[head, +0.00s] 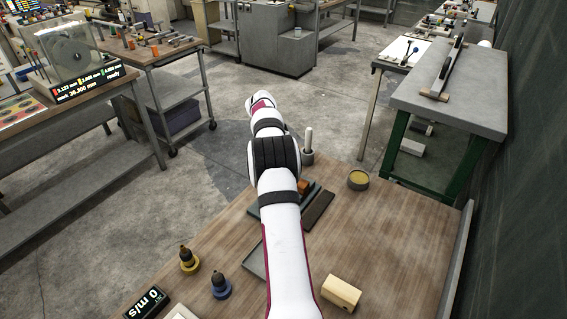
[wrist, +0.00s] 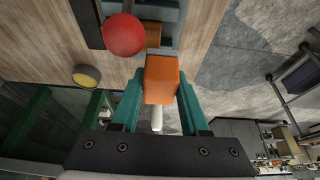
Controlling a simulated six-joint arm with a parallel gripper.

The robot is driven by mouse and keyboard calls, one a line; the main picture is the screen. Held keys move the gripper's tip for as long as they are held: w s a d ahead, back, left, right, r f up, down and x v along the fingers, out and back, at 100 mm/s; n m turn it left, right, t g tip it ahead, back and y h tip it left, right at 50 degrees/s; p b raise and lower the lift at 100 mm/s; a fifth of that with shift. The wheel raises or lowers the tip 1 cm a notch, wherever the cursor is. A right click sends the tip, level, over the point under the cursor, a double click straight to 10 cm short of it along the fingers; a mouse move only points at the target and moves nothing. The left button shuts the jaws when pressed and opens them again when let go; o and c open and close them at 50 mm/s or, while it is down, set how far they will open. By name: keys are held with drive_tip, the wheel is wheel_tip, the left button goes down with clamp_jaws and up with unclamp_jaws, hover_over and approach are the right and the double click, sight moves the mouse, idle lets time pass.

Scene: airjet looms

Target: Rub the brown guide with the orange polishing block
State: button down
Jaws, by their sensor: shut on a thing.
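In the wrist view, my gripper (wrist: 160,92) has teal fingers shut on the orange polishing block (wrist: 162,72). The brown guide (wrist: 153,34) shows just beyond the block, partly behind a red ball (wrist: 124,35). The guide sits by a blue-grey plate (wrist: 172,14). Whether block and guide touch, I cannot tell. In the head view, an orange-brown piece that looks like the guide (head: 303,187) shows at the right edge of my arm, on a dark base. My arm hides my gripper and the block there.
A dark bar (head: 318,209) lies right of the base. A white post (head: 309,141) and a yellow-topped round dish (head: 358,180) stand near the bench's far edge. A wooden block (head: 341,292) and yellow (head: 188,260) and blue (head: 220,286) holders stand nearer.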

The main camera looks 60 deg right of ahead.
drive_tip(key=shift+r, duration=1.9)
drive_tip(key=shift+w+a+r, duration=0.15)
drive_tip(key=shift+a, duration=0.05)
drive_tip(key=w+a+r+n+t+y, duration=0.1)
drive_tip(key=w+a+r+n, duration=0.25)
drive_tip(key=a, duration=0.55)
drive_tip(key=w+a+r+n+t, duration=0.1)
drive_tip(key=w+a+r+n, duration=0.3)
drive_tip(key=a, duration=0.5)
drive_tip(key=w+a+r+n+t+y, duration=0.1)
drive_tip(key=w+a+r+n, duration=0.1)
drive_tip(key=a+r, duration=0.5)
drive_tip(key=s+a+r+n+y, duration=0.1)
drive_tip(key=s+a+n, duration=0.3)
drive_tip(key=a, duration=0.7)
drive_tip(key=s+a+r+n+t+y, duration=0.1)
drive_tip(key=s+a+n, duration=0.3)
drive_tip(key=a, duration=0.8)
drive_tip(key=shift+a+r, duration=0.3)
drive_tip(key=shift+r, duration=0.15)
drive_tip(key=shift+d+n, duration=0.1)
drive_tip(key=shift+n, duration=0.15)
